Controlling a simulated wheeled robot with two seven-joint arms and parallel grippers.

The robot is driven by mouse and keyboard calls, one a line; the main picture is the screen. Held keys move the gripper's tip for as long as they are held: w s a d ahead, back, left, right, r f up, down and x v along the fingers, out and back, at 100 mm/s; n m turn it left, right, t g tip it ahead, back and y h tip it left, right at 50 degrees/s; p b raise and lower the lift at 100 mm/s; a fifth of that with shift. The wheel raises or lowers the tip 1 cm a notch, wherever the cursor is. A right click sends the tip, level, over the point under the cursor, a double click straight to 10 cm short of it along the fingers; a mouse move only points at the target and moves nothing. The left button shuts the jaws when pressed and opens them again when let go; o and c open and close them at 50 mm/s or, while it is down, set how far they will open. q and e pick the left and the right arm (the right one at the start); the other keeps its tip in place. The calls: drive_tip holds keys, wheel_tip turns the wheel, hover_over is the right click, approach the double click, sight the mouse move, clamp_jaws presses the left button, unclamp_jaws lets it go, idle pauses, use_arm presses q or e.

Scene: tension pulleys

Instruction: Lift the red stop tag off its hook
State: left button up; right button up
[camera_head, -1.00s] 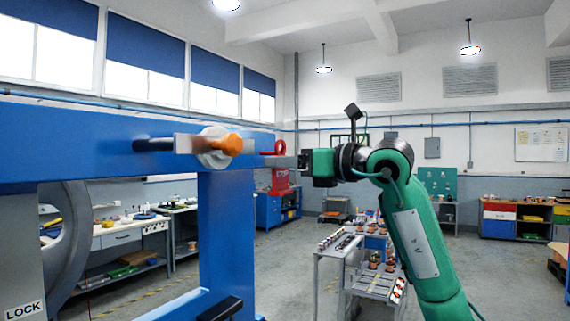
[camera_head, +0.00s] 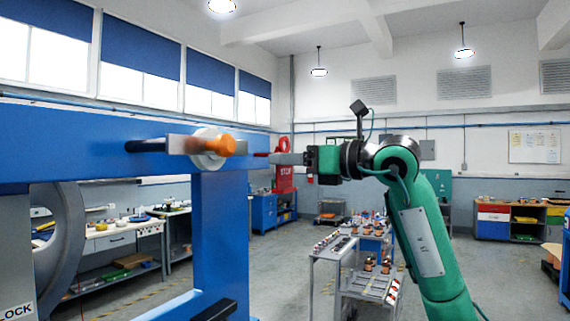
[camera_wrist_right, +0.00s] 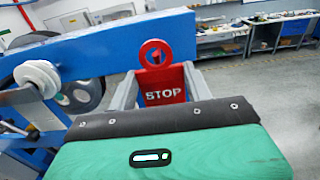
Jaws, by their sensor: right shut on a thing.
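The red stop tag (camera_head: 285,178), a plate lettered STOP with a ring (camera_head: 284,145) on top, is upright just right of the blue beam's end. My right gripper (camera_head: 289,159) is shut on it from the right. In the right wrist view the tag (camera_wrist_right: 164,93) sits between both grey fingers (camera_wrist_right: 162,92), its ring (camera_wrist_right: 155,53) above them. A short red peg (camera_head: 261,154), apparently the hook, sticks out of the beam, with a small gap to the tag in the head view. A red shape shows inside the ring in the wrist view. My left gripper is not in view.
The blue beam (camera_head: 80,140) crosses the left side, with a blue post (camera_head: 221,240) below it. An orange-ended knob (camera_head: 222,145) on a white disc stands out from the beam. A grey cart (camera_head: 328,250) with parts stands beyond my right arm. Open floor lies between post and cart.

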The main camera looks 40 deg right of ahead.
drive_tip(key=shift+s+f, duration=0.1)
drive_tip(key=shift+s, duration=0.1)
drive_tip(key=shift+s+d, duration=0.15)
drive_tip(key=shift+s, duration=0.3)
drive_tip(key=shift+w, duration=0.1)
drive_tip(key=shift+b+v, duration=1.45)
drive_tip(key=shift+v, duration=1.5)
